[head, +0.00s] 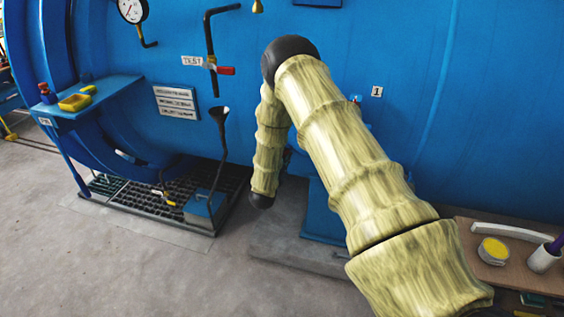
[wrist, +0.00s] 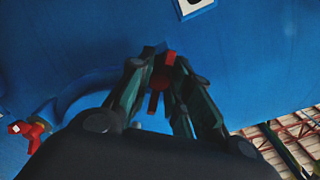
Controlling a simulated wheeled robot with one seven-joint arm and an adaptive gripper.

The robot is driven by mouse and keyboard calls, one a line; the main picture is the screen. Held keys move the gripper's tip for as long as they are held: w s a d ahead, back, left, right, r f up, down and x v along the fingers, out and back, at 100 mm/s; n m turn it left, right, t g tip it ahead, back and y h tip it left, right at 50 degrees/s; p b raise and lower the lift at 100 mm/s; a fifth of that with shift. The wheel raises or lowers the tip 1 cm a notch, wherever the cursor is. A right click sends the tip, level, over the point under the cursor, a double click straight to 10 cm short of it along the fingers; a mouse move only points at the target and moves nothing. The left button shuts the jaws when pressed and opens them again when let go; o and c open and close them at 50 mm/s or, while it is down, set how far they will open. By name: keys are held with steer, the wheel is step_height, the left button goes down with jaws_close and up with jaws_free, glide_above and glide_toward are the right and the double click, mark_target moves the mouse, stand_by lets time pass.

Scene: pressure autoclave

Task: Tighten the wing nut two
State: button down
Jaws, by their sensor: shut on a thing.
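A red wing nut (wrist: 161,77) sits between the fingertips of my gripper (wrist: 162,72) in the wrist view, against the blue vessel wall. One wing points up and the other down, slightly tilted. The dark green fingers are closed in on it from both sides. A white label (wrist: 195,7) is above it, cut by the frame edge, so its number cannot be read. In the head view my arm hides the gripper and this nut. A small red and blue fitting (head: 357,98) shows there beside the label 1 (head: 377,91).
Another red fitting (wrist: 28,131) stands out at the left in the wrist view. The blue vessel (head: 330,25) fills the back of the head view. A side shelf (head: 118,88) holds a yellow tray. A wooden bench (head: 515,268) is at the right. Grey floor is open in front.

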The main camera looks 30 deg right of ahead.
steer(key=shift+s+f+m+b, duration=0.1)
steer(key=shift+m+b, duration=6.8)
steer(key=shift+b, duration=3.6)
steer(key=shift+f+m+b, duration=0.1)
steer(key=shift+m+b, duration=6.8)
steer(key=shift+b, duration=3.55)
steer(key=shift+r, duration=0.15)
steer(key=c, duration=1.3)
jaws_free()
steer(key=shift+d, duration=0.1)
steer(key=shift+r, duration=0.1)
